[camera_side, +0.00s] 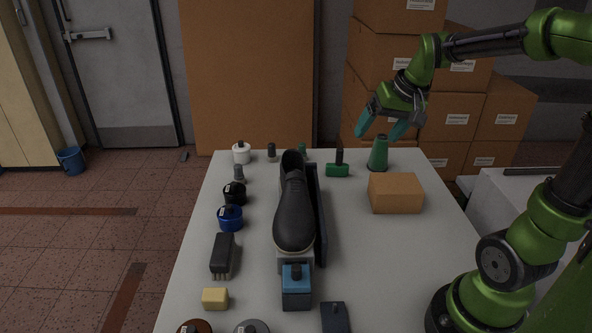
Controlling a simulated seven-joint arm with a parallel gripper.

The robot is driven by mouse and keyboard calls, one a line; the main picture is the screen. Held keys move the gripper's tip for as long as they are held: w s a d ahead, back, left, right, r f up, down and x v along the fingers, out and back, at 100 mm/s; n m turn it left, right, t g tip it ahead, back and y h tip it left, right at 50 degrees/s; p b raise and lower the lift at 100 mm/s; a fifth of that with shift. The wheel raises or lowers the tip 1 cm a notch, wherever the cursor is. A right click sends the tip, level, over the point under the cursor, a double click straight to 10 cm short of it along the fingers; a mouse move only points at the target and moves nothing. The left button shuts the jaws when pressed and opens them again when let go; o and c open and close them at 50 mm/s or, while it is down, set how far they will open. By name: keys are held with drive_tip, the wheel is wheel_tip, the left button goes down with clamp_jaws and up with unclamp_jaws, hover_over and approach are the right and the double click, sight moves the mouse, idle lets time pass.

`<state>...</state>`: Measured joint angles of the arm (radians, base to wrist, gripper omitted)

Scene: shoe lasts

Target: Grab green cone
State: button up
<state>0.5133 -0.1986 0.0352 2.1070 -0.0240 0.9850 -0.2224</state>
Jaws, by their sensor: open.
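The green cone (378,154) stands upright at the back right of the white table, its wide dark base down. My gripper (381,130) has teal fingers and is open, pointing down. It hangs above the cone, with one finger up and to the left of the cone's top and the other near its upper right. From this view I cannot tell whether the fingers are level with the cone in depth or touch it. Nothing shows between the fingers above the cone's top.
A cardboard box (395,193) sits in front of the cone. A green-based tool with a dark handle (338,167) stands to its left. A black shoe (294,205) on a stand fills the middle. Jars (230,217) and brushes line the left side.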

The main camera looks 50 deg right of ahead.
sight(380, 152)
drive_tip(key=w+d+n, duration=0.2)
drive_tip(key=d+n, duration=0.1)
drive_tip(key=d, duration=0.9)
drive_tip(key=w+d+n, duration=0.2)
drive_tip(key=d+n, duration=0.1)
drive_tip(key=d, duration=0.9)
drive_tip(key=x, duration=1.7)
drive_tip(key=shift+f, duration=0.15)
drive_tip(key=shift+a, duration=0.1)
clamp_jaws()
